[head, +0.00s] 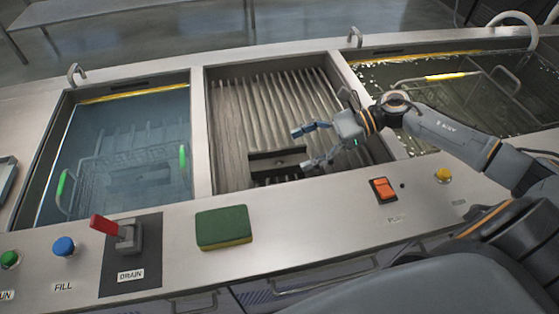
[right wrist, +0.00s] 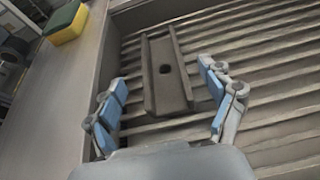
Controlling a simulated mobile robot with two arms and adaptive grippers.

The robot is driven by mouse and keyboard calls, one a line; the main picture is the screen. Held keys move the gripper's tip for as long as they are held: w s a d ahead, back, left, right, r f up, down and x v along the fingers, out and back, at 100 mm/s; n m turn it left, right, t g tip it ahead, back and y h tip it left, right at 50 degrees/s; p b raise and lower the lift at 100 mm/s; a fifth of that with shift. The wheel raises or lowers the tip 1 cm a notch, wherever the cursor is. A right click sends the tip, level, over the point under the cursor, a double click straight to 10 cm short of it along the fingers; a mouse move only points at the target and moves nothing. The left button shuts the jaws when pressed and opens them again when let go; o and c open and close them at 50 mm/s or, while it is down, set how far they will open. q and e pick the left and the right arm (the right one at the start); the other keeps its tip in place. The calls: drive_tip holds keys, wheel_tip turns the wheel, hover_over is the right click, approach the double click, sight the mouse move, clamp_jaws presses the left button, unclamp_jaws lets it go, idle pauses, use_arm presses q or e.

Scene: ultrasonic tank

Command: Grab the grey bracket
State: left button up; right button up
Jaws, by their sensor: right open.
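The grey bracket (head: 279,161) lies on the ridged floor of the middle basin (head: 200,135), close to its front wall. It is a dark grey channel-shaped piece with a hole in its middle. In the right wrist view the bracket (right wrist: 165,72) lies ahead of and between my fingers. My right gripper (head: 304,147) is open and empty, over the middle basin at the bracket's right side. Its blue-padded fingers also show in the right wrist view (right wrist: 162,95), spread wide on either side of the bracket's near end. My left gripper is not in view.
A green and yellow sponge (head: 224,228) lies on the front ledge. A water-filled tank with a wire basket (head: 120,160) is at left, another tank with a basket (head: 450,77) at right. A red drain lever (head: 105,229) and an orange switch (head: 383,189) stand on the ledge.

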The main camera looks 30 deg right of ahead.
sight(280, 160)
drive_tip(key=x, duration=0.2)
drive_tip(key=p+x, duration=0.1)
drive_tip(key=x, duration=0.3)
drive_tip(key=shift+a+f, duration=0.1)
drive_tip(key=shift+f, duration=0.3)
drive_tip(key=c, duration=1.6)
drive_tip(key=shift+w, duration=0.1)
drive_tip(key=shift+r, duration=0.15)
